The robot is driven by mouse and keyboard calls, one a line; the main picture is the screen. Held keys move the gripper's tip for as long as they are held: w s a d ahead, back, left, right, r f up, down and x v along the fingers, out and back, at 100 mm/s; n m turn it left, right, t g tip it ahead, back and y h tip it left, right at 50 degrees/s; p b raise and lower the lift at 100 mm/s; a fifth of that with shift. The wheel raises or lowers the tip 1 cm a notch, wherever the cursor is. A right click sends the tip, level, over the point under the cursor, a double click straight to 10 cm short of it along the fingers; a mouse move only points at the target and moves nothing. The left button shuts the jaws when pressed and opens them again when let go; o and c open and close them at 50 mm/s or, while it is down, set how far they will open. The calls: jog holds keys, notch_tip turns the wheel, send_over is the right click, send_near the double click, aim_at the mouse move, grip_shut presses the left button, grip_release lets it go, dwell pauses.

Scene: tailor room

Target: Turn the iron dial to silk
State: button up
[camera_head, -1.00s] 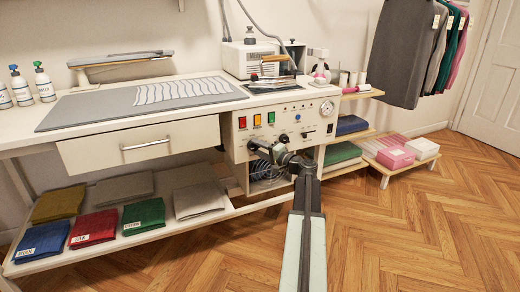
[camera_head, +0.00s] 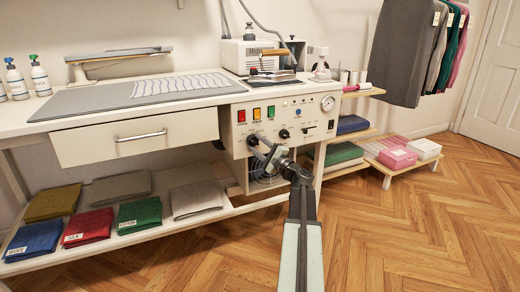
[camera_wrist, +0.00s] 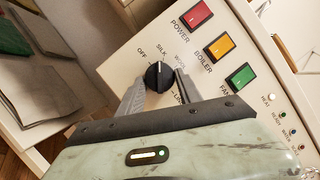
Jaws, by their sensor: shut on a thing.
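The iron dial (camera_wrist: 157,77) is a black round knob with a white mark on the cream control panel (camera_wrist: 226,62). In the wrist view OFF, SILK, WOOL and a partly hidden LINEN label surround it. The white mark points upward in the picture, roughly toward SILK. My gripper (camera_wrist: 160,84) is shut on the dial, with one grey finger on each side.
Red, amber and green switches sit above the dial. A pressure gauge (camera_head: 327,104) is at the panel's right. A drawer (camera_head: 138,139) is left of the panel. Folded cloths (camera_head: 139,214) lie on the shelf below. The wooden floor (camera_head: 430,220) at right is clear.

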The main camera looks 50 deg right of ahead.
jog(key=shift+w+a+m+b, duration=0.15)
jog(key=shift+a+m+b, duration=0.15)
jog(key=shift+m, duration=0.3)
jog(key=o, duration=1.4)
jog(key=shift+r, duration=0.1)
jog(key=shift+c, duration=0.2)
jog(key=shift+d, duration=0.1)
jog(key=shift+h, duration=0.4)
